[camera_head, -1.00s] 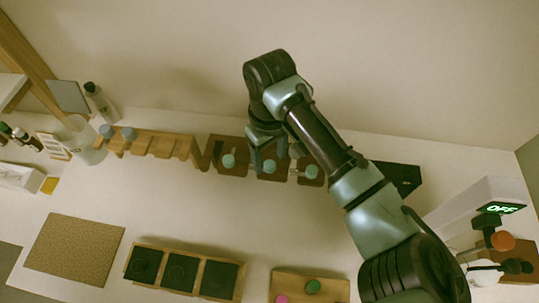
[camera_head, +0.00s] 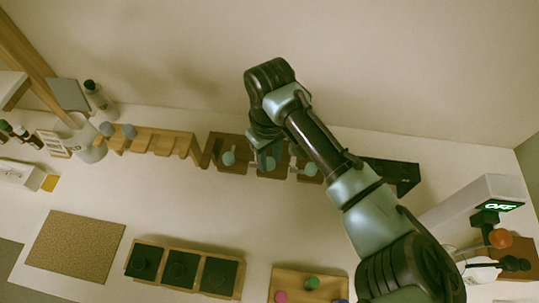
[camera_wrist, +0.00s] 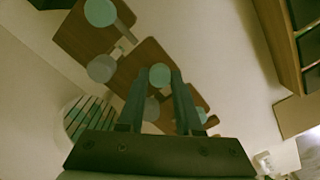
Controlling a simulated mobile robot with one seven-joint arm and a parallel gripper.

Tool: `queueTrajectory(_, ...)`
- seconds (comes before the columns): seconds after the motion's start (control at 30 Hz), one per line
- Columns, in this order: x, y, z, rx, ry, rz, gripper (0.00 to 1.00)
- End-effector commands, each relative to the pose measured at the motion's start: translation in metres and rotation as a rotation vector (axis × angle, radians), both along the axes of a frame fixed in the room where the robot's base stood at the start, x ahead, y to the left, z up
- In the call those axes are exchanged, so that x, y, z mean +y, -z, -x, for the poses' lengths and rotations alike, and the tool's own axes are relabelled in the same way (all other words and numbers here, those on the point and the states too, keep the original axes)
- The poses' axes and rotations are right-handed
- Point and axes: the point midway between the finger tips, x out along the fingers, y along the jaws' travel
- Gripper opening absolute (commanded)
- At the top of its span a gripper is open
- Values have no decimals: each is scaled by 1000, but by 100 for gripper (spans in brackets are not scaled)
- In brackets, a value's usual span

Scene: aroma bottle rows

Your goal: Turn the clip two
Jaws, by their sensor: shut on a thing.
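A row of dark brown wooden clip boards stands along the back of the counter, with round teal knobs. The left knob (camera_head: 228,158) and right knob (camera_head: 310,169) show in the head view. My gripper (camera_wrist: 158,78) is at the middle board, and in the wrist view its two fingers are shut on a teal round knob (camera_wrist: 159,74), one on each side. I take this knob as clip two. In the head view my gripper (camera_head: 265,158) mostly covers the middle knob. Another teal knob (camera_wrist: 100,12) and a greyer one (camera_wrist: 102,68) show in the wrist view.
A light wooden rack (camera_head: 160,141) is left of the boards. A black block (camera_head: 392,176) lies to their right. A tray with black squares (camera_head: 183,270) and a cork mat (camera_head: 75,249) are at the front. The counter between them is clear.

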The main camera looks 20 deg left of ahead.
Motion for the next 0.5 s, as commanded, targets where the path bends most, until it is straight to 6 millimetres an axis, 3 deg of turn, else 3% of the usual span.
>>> queueTrajectory(0.27, 1, -2, 0, 2, 39, -2, 0)
queueTrajectory(0.5, 1, -3, 1, 5, 177, -4, 0)
